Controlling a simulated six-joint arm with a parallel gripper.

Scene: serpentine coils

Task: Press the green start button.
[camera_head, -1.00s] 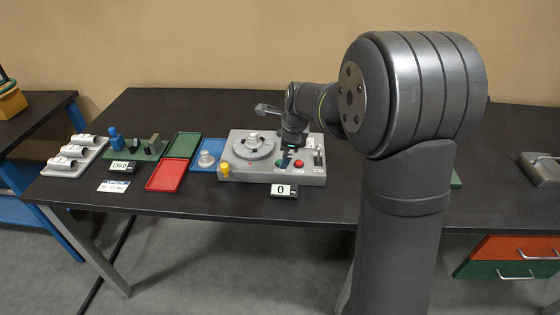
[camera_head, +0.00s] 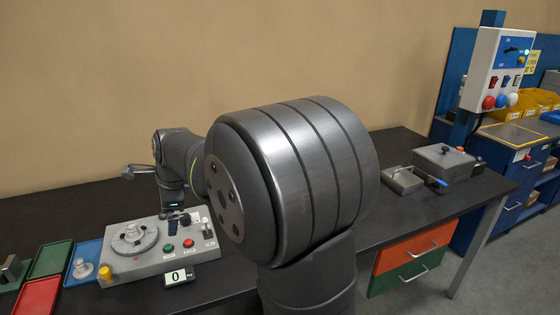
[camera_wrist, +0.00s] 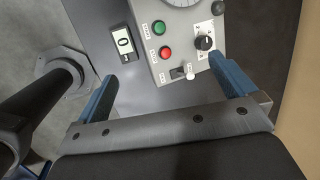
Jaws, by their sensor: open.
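The green start button (camera_head: 168,248) is a small round cap on the front of the grey coil machine (camera_head: 145,268), left of a red button (camera_head: 188,243). In the wrist view the green button (camera_wrist: 159,27) lies beyond the fingertips, with the red button (camera_wrist: 165,53) nearer. My gripper (camera_head: 173,212) is over the back of the machine's panel, apart from the green button. The wrist view shows my gripper (camera_wrist: 164,66) with its two blue fingers wide apart and nothing between them.
A counter display (camera_head: 178,276) in front of the machine reads 0. A black knob (camera_wrist: 205,43) and a small toggle switch (camera_wrist: 188,72) sit beside the buttons. A blue tray (camera_head: 84,262) is left of the machine. Grey boxes (camera_head: 443,160) stand far right.

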